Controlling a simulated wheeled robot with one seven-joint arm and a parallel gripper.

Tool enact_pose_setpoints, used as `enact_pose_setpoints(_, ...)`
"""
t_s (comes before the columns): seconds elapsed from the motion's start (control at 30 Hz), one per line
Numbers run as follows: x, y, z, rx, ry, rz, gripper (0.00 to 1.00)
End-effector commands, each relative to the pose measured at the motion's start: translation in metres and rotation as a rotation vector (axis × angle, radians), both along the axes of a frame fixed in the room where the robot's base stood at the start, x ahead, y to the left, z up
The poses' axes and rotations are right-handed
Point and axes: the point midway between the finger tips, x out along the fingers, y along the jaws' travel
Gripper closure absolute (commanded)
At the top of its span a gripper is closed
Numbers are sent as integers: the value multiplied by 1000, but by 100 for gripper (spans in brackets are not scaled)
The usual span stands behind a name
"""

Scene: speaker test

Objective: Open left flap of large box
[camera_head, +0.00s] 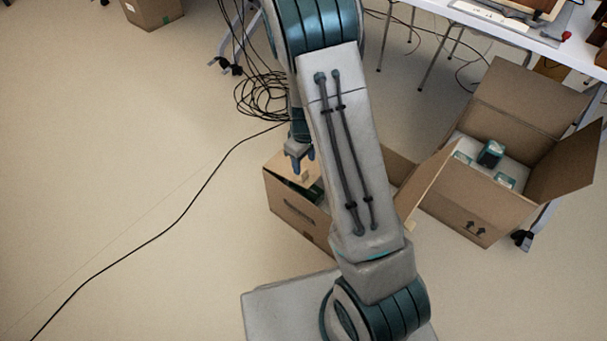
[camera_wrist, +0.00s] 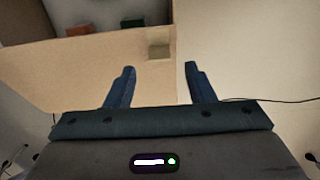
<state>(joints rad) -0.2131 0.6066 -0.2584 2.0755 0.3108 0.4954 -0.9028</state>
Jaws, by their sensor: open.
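A cardboard box (camera_head: 295,207) with a handle slot stands on the floor at the centre of the head view, its right part hidden behind my arm. My gripper (camera_head: 304,160) is over its far left part, beside a tan flap. In the wrist view my gripper (camera_wrist: 160,69) is open and its fingers look empty. A cardboard flap (camera_wrist: 75,75) spreads behind the left finger, its right edge falling between the two fingers in the picture. I cannot tell whether they touch it. A second cardboard box (camera_head: 465,205) at the right has raised flaps and holds small dark teal-and-white packages.
A white table (camera_head: 490,22) with legs stands at the top right. Black cables (camera_head: 262,97) lie coiled on the floor behind my gripper, one running to the lower left. Another box (camera_head: 152,12) is at the top left.

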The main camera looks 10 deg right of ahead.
Motion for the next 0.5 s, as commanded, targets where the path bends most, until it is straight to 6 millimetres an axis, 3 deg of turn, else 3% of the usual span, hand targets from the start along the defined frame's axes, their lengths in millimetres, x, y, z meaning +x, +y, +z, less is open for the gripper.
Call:
enact_pose_setpoints(0.03, -1, 0, -15, 0, 2, 0, 51)
enact_pose_setpoints(0.2, 0, 0, -38, 0, 1, -1, 51)
enact_pose_setpoints(0.5, 0, 0, -49, 1, -1, 0, 51)
